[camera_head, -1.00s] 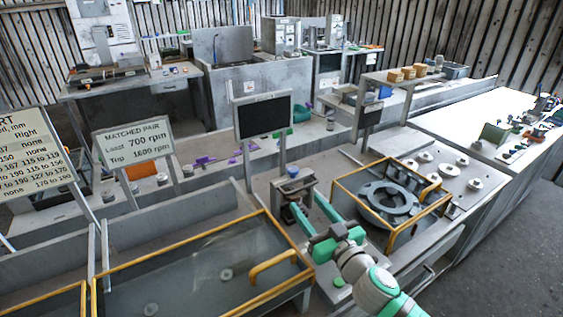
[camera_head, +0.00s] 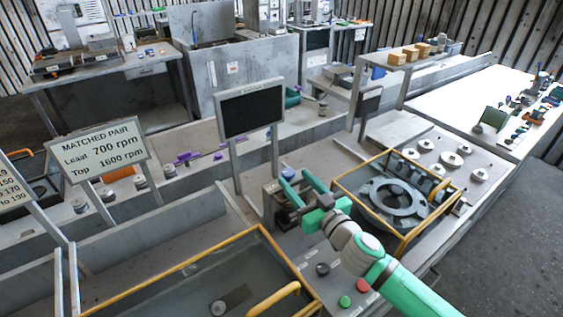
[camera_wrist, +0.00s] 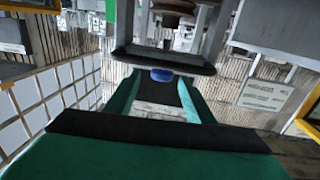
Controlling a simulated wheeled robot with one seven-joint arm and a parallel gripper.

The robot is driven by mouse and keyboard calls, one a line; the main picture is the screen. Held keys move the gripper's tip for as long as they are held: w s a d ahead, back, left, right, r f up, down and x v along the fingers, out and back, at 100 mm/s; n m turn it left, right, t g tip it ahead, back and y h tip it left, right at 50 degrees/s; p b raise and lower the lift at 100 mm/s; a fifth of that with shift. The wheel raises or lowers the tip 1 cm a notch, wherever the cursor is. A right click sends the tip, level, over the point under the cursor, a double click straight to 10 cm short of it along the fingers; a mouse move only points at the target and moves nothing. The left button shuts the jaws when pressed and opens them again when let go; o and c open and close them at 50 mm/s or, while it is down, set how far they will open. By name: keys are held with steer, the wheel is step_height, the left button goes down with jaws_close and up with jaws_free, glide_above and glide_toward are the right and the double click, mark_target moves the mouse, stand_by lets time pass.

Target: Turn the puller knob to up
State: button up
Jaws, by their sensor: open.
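A dark round knob (camera_head: 322,269) sits on the bench's front panel, left of and below my arm in the head view; I take it as the puller knob, but its label and pointer are too small to read. My gripper (camera_head: 293,177) is open, with its two green fingers stretched toward a small grey stand (camera_head: 270,195) behind it. A blue cap (camera_head: 288,173) shows by the fingertips. In the wrist view, the blue cap (camera_wrist: 162,75) lies between the spread fingers; I cannot tell whether they touch it. The knob is not recognisable there.
A green button (camera_head: 345,301) and a red button (camera_head: 362,285) are beside the knob, below my arm. A yellow-framed guard (camera_head: 405,238) around a round housing (camera_head: 393,197) is right of my gripper. A yellow-edged tank (camera_head: 190,268) is at left. A dark screen (camera_head: 251,108) stands behind.

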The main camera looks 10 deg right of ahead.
mark_target(285, 169)
steer(key=x, duration=0.8)
steer(key=shift+w+a, duration=0.2)
steer(key=shift+a, duration=0.15)
steer(key=shift+c, duration=0.3)
